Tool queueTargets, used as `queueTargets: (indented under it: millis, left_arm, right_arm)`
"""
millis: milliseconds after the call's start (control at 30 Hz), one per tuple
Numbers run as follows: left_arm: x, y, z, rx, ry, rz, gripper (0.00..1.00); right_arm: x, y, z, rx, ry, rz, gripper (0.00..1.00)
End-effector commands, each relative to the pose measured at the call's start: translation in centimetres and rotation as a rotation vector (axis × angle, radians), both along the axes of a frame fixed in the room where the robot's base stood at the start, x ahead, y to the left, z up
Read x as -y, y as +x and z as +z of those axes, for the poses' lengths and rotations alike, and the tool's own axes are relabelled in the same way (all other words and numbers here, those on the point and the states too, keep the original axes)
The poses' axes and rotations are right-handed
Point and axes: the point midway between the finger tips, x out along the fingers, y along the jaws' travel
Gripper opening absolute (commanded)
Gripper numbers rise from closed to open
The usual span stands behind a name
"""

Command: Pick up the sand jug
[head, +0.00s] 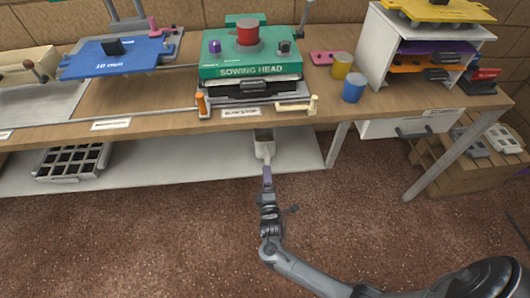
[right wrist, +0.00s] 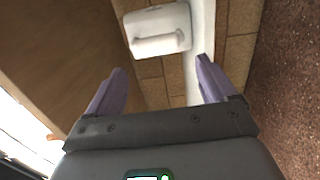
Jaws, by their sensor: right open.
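A pale jug (head: 264,145), which I take for the sand jug, is at the front edge of the low shelf under the workbench. Its handle faces my right gripper (head: 267,172). In the right wrist view the jug (right wrist: 165,18) is straight ahead, beyond the fingertips, with its handle running crosswise. The purple fingers of my right gripper (right wrist: 160,66) are spread wide with nothing between them. The gripper is short of the handle and apart from it. My left gripper is in neither view.
The workbench edge (head: 150,130) overhangs the white low shelf (head: 210,170). A black-celled tray (head: 72,162) is on the shelf at left. A green sowing head unit (head: 215,68) stands above the jug. A drawer (head: 400,124) and bench leg are at right. The carpet in front is clear.

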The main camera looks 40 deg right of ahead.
Motion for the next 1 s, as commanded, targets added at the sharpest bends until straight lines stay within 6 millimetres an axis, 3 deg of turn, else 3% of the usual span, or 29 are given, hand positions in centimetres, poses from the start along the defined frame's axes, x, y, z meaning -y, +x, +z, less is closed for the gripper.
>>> queueTargets:
  millis: [200,533,800,1000]
  left_arm:
    - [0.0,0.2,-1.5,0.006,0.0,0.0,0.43]
    - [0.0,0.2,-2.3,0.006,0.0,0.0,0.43]
    - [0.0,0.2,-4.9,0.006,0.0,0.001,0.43]
    - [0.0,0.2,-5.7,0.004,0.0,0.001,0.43]
  right_arm:
    - [1.8,2.6,-0.2,0.002,-0.001,-0.001,0.85]
    - [2.8,4.0,-0.1,-0.001,-0.001,-0.001,0.85]
    - [4.5,6.3,-0.1,0.002,-0.002,-0.001,0.85]
    - [5.5,7.9,0.2,0.0,-0.001,-0.001,0.85]
